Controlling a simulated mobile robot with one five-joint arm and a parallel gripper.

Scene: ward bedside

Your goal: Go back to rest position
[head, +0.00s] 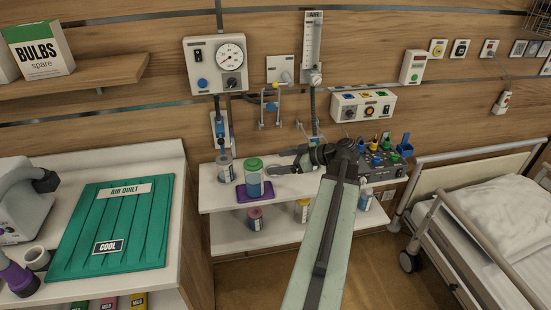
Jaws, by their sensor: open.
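My arm reaches up from the bottom of the head view over the white bedside shelf (215,198). Its end bends left, and my gripper (280,174) is open above the shelf top. Its jaws point left toward a clear jar with a green lid and blue contents (253,184). The jar stands upright on a purple mat (243,196), apart from the jaws as far as I can tell. Nothing shows between the jaws. My wrist hides part of the shelf behind it.
A dark control box with coloured knobs (384,167) is close right of my wrist. Wall units and an air flow tube (312,48) hang behind. A bed (500,205) stands right. A counter with a green air quilt (118,225) is left. Small jars sit on the lower shelf.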

